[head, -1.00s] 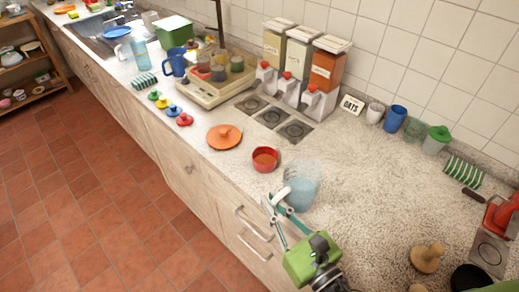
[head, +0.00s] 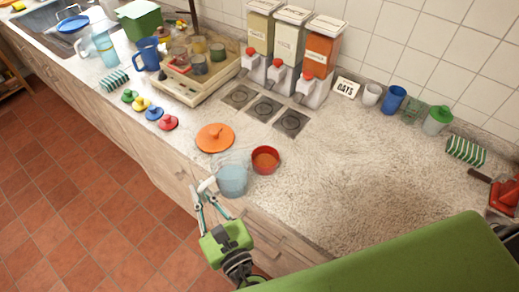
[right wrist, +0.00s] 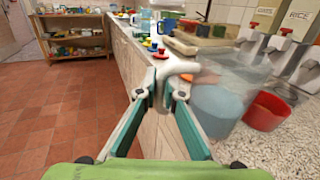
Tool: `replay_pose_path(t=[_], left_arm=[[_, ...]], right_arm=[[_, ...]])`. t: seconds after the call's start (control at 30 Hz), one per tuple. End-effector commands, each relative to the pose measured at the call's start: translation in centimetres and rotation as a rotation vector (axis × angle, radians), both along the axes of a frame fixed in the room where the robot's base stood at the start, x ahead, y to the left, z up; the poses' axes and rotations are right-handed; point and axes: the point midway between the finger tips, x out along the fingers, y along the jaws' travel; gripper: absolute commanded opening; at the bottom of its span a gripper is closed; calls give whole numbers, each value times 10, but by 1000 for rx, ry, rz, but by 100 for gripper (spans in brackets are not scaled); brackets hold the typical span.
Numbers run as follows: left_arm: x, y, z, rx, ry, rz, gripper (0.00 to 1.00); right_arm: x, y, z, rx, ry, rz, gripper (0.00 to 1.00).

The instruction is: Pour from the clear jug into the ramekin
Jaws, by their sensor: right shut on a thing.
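The clear jug (head: 232,180) holds pale blue contents and has a white handle. My right gripper (head: 204,192) is shut on this handle, at the front edge of the counter. The right wrist view shows the jug (right wrist: 218,108) just right of the fingers, roughly upright; whether it clears the counter is hard to tell. The ramekin, a small red round dish (head: 265,160), stands on the counter just right of and behind the jug. It also shows in the right wrist view (right wrist: 267,111), partly behind the jug's clear wall. My left gripper is out of view.
An orange lid (head: 214,138) lies behind the jug. Several coloured knobbed lids, a blue pitcher (head: 147,54) and a tray (head: 188,86) stand farther left. Dispensers (head: 290,55) line the wall. The counter right of the ramekin is clear. My green arm part covers the lower right.

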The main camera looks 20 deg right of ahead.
Motion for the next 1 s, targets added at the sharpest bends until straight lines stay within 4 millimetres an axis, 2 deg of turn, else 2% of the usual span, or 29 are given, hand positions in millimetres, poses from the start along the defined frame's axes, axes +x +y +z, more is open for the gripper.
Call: replay_pose_path(t=[0.13, 0.47, 1.0], left_arm=[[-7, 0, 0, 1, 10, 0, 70], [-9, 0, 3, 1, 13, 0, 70], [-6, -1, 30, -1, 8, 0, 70]], right_arm=[[0, 2, 1, -1, -2, 0, 0], [1, 0, 6, 19, 7, 1, 0], [12, -22, 40, 270, 128, 3, 0]])
